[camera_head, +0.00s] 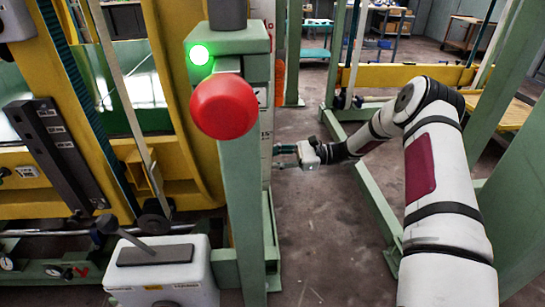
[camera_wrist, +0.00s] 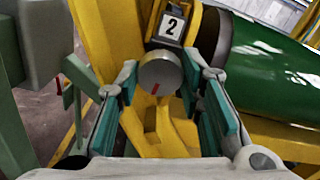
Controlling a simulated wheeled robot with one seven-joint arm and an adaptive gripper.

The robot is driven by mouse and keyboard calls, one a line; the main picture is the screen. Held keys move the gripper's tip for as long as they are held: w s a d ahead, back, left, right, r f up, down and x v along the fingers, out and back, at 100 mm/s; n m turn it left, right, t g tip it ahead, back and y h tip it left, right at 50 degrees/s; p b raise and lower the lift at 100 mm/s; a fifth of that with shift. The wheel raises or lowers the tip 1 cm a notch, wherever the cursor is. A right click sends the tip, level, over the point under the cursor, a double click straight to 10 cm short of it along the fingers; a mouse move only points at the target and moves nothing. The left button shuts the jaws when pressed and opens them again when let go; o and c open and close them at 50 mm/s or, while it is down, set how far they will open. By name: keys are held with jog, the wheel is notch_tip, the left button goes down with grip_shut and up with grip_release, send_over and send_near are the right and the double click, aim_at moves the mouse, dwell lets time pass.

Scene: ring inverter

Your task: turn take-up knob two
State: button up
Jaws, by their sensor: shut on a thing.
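Take-up knob two (camera_wrist: 160,74) is a round grey knob with a red mark low on its face, in the upper middle of the wrist view. A plate with the number 2 (camera_wrist: 172,26) sits just above it. My gripper (camera_wrist: 164,72) has its teal-padded fingers on the left and right sides of the knob, shut on it. In the head view my gripper (camera_head: 280,157) reaches left toward the green post, which hides the knob there.
A green post (camera_head: 245,190) with a red button (camera_head: 223,106) and a lit green lamp (camera_head: 199,55) stands between the head camera and the knob. Yellow frame parts (camera_wrist: 100,30) and a green cylinder (camera_wrist: 265,70) are close around the knob. Open floor (camera_head: 320,230) lies below my arm.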

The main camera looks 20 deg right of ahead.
jog(key=shift+m+p, duration=0.6)
jog(key=shift+m, duration=6.5)
jog(key=o, duration=1.2)
jog(key=d, duration=0.4)
jog(key=s+d, duration=0.1)
jog(key=d, duration=0.3)
jog(key=s+d, duration=0.1)
jog(key=d, duration=0.2)
jog(key=shift+s+d, duration=0.2)
jog(key=shift+d, duration=0.2)
